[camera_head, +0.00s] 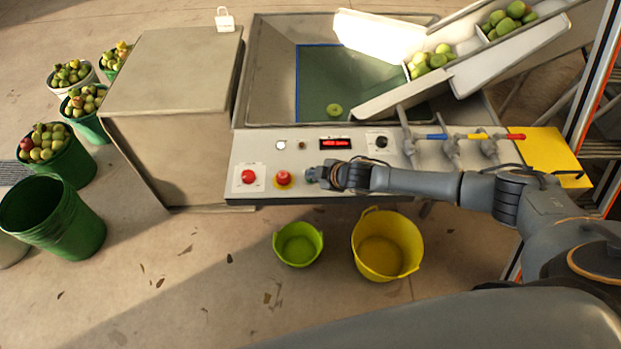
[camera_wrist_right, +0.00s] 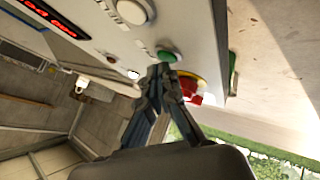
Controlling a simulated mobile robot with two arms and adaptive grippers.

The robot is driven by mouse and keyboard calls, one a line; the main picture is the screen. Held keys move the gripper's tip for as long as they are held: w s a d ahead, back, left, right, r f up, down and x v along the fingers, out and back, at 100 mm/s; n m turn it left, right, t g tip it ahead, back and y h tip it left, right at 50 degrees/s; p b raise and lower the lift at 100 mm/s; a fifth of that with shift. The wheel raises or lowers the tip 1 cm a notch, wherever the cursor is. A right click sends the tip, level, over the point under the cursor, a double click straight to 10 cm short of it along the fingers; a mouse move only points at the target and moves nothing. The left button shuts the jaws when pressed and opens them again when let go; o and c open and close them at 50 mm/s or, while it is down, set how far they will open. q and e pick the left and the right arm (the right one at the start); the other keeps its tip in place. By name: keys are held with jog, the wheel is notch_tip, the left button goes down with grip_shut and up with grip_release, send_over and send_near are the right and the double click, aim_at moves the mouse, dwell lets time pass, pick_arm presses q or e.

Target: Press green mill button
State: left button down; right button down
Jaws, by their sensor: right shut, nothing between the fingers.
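The green button (camera_wrist_right: 168,56) sits on the white control panel (camera_head: 258,158), and shows clearly in the right wrist view. My right gripper (camera_head: 311,175) is shut and empty at the front of the panel, just right of the red emergency knob (camera_head: 284,177). In the right wrist view its fingertips (camera_wrist_right: 160,72) are together at the near edge of the green button; I cannot tell whether they touch it. In the head view the gripper covers the button's spot. My left gripper is not in view.
The red knob on its yellow ring is close beside the fingers. A second red button (camera_head: 248,177) is farther left. A lit red display (camera_head: 335,143) and black dial (camera_head: 381,141) lie behind. A green tub (camera_head: 298,244) and yellow bucket (camera_head: 386,246) stand below.

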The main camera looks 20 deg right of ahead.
jog(key=shift+f, duration=0.35)
dwell(0.9)
jog(key=shift+r, duration=0.1)
jog(key=shift+r+p, duration=0.7)
notch_tip(320, 180, up, 5)
jog(key=p, duration=0.5)
dwell(0.7)
